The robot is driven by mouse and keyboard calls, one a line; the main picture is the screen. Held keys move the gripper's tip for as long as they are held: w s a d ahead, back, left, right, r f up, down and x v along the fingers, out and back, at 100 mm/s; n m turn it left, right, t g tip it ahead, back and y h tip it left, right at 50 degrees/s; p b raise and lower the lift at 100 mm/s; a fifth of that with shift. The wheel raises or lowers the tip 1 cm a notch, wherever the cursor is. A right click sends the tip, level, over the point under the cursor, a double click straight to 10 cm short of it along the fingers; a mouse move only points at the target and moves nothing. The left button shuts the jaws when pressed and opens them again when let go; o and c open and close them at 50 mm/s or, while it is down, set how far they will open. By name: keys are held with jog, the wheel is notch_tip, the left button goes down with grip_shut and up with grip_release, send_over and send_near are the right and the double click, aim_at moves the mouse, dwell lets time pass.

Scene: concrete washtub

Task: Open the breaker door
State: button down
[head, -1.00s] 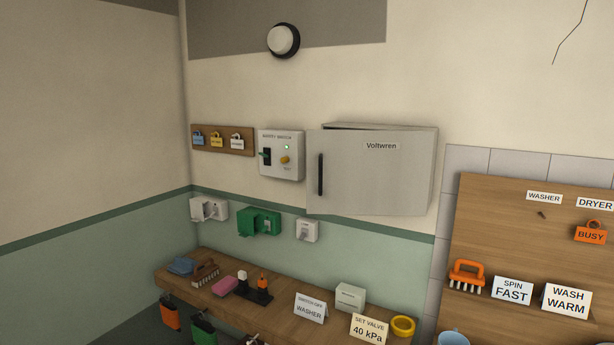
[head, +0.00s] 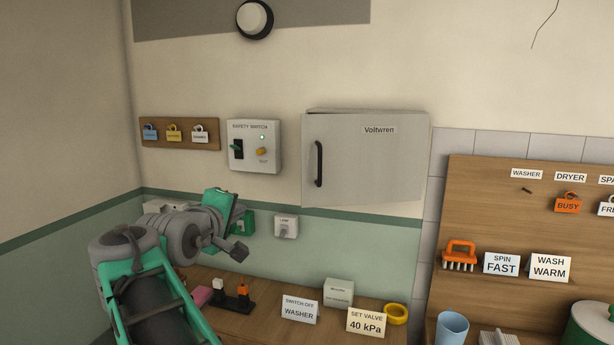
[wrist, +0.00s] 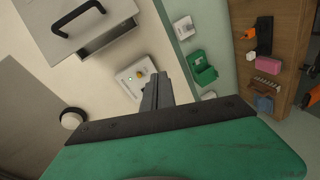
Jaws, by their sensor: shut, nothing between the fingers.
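The breaker box has a pale grey door (head: 370,165) marked Voltwren, with a black vertical bar handle (head: 319,164) near its left edge. In the head view I cannot tell whether the door sits fully closed. The door (wrist: 65,35) and handle (wrist: 78,18) also show at the wrist view's upper left, with a dark gap or side below the panel. My gripper (wrist: 155,80) is shut and empty, apart from the handle. In the head view my arm is at lower left, with its green hand left of and below the box; its fingertips are not clearly visible there.
The safety switch (head: 253,147) is on the wall left of the box, with a padlock board (head: 179,133) beyond it. Small wall fittings, including a white one (head: 286,227), sit below. A wooden shelf (head: 245,323) holds signs and small items. The wall before the door looks clear.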

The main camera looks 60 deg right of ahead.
aim_at(309, 167)
jog(key=s+d+r+g+h, duration=0.3)
jog(key=s+d+r+g, duration=0.3)
jog(key=s, duration=0.4)
jog(key=shift+m+t, duration=0.3)
jog(key=shift+t, duration=0.1)
jog(key=d, duration=0.2)
jog(key=d+r+p, duration=0.1)
jog(key=d, duration=0.2)
jog(key=d+p, duration=0.1)
jog(key=d, duration=0.2)
jog(key=shift+w+d+r, duration=0.1)
jog(key=shift+r, duration=0.15)
jog(key=shift+d+f, duration=0.1)
jog(key=shift+d, duration=0.4)
